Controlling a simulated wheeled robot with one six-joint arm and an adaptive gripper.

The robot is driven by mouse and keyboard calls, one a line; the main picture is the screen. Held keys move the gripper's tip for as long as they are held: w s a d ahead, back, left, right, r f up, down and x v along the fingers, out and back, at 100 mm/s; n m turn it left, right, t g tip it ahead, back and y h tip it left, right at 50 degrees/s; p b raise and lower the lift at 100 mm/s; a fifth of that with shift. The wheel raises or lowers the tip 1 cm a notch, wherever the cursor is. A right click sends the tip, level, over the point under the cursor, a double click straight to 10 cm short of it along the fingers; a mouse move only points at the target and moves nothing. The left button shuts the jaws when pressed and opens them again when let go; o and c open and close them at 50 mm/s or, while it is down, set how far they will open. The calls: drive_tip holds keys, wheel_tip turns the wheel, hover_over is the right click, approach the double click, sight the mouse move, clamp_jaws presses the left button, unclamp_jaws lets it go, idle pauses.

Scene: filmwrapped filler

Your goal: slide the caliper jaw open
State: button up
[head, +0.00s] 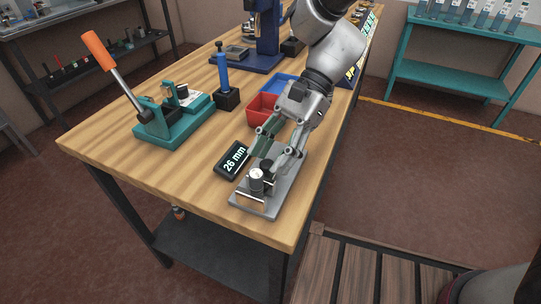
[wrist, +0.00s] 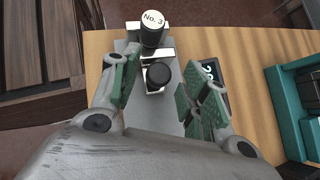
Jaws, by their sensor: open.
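The caliper is a grey metal plate (head: 276,205) near the front corner of the wooden bench, with upright metal jaws on it. A dark cylinder with a white top marked "No. 3" (wrist: 152,24) stands by the far jaw in the wrist view; it also shows in the head view (head: 257,175). A black round knob (wrist: 158,74) sits nearer to me. My gripper (head: 270,160) is open over the plate, green-padded fingers apart. In the wrist view the knob lies between the fingers (wrist: 158,88), with no clear contact. A black display (head: 232,161) reads "26 mm".
A teal press (head: 172,126) with an orange handle stands at the left. Red (head: 262,110) and blue (head: 283,84) bins and a blue-handled tool in a black block (head: 228,98) stand behind the caliper. The bench's right edge is close to the plate.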

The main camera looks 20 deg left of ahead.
drive_tip(key=shift+s+a+f, duration=0.15)
drive_tip(key=shift+s+f, duration=0.2)
clamp_jaws()
drive_tip(key=w, duration=0.6)
drive_tip(key=shift+d, duration=0.25)
unclamp_jaws()
drive_tip(key=v, duration=1.2)
drive_tip(key=shift+d, duration=0.1)
